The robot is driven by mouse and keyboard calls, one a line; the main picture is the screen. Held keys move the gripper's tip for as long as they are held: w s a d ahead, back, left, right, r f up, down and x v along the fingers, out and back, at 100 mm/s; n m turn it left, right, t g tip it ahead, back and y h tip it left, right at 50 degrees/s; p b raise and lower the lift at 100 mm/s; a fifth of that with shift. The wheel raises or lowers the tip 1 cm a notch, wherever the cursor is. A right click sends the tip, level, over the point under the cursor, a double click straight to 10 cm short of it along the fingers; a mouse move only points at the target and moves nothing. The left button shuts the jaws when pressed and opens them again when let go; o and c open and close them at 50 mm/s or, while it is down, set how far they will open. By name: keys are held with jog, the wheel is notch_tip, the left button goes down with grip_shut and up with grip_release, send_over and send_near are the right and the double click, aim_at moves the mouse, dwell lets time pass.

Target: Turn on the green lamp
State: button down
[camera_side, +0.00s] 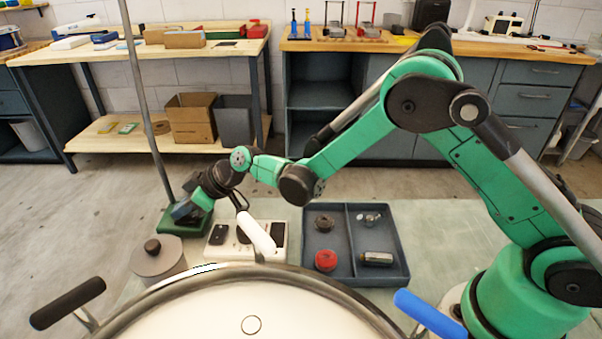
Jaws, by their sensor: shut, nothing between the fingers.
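A green base (173,224) stands on the bench at the left, with a thin grey pole (140,95) rising from it out of the top of the picture. This looks like the green lamp; its head is out of view, and I cannot see whether it is lit. My gripper (184,212) points down and left at the base, with its dark fingers shut and empty. The fingers overlap the base's top in the picture; I cannot tell whether they touch it. Any switch there is hidden or too small to make out.
A white box (218,252) with dark parts and a white handle (258,233) stands right of the base. A grey lidded disc (158,258) lies in front. A divided tray (341,277) holds small parts. The large drum (290,315) fills the front.

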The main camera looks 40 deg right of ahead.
aim_at(191, 216)
jog(key=shift+s+f, duration=0.15)
jog(key=shift+f, duration=0.05)
jog(key=shift+s+d, duration=0.5)
jog(key=shift+d, duration=0.05)
jog(key=r, duration=0.4)
jog(key=shift+w+a+r, duration=0.2)
jog(key=shift+w+r, duration=0.15)
jog(key=shift+r, duration=0.05)
jog(key=w+a+r+v, duration=0.1)
jog(key=v, duration=0.8)
jog(key=shift+d+r, duration=0.2)
jog(key=shift+r, duration=0.2)
jog(key=shift+s, duration=0.2)
